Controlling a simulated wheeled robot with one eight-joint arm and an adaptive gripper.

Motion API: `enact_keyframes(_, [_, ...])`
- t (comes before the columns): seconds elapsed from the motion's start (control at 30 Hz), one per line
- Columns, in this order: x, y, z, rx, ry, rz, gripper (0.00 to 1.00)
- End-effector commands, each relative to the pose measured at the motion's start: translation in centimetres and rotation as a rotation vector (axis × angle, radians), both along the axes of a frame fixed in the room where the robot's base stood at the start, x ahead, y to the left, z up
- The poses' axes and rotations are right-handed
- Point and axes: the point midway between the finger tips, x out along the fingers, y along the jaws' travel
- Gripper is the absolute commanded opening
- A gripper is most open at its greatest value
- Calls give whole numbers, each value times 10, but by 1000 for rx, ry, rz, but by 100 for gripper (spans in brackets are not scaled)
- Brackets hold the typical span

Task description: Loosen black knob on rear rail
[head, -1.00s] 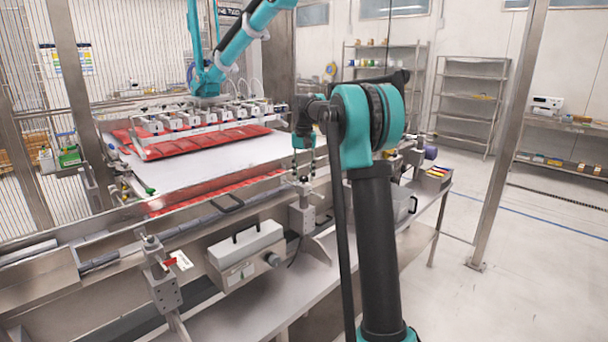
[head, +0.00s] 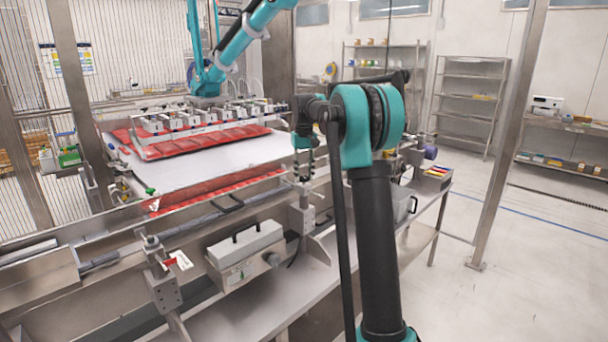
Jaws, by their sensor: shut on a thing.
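My gripper (head: 304,170) hangs pointing down from my arm at the middle of the head view, just above a grey clamp bracket (head: 301,217) on the rail (head: 208,218). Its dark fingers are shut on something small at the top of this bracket. This fits the black knob, but the knob is too small and too covered by the fingers to make out clearly. How far the knob is turned cannot be seen.
A second clamp bracket (head: 162,284) stands at the lower left. A grey box with a handle (head: 245,250) sits between the brackets. Behind the rail, a white table (head: 222,160) carries red packs (head: 205,143) under a suction-cup bar (head: 188,123). A metal post (head: 508,140) stands right.

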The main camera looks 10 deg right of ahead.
Motion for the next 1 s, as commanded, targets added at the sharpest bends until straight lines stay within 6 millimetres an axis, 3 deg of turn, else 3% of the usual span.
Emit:
enact_keyframes(0.13, [0,0,0,0,0,0,2])
enact_keyframes(0.17, [0,0,0,0,0,0,32])
enact_keyframes(0.33, [0,0,0,0,0,-1,52])
enact_keyframes(0.73, [0,0,8,0,0,-2,52])
enact_keyframes(1.0, [0,0,57,0,0,-2,52])
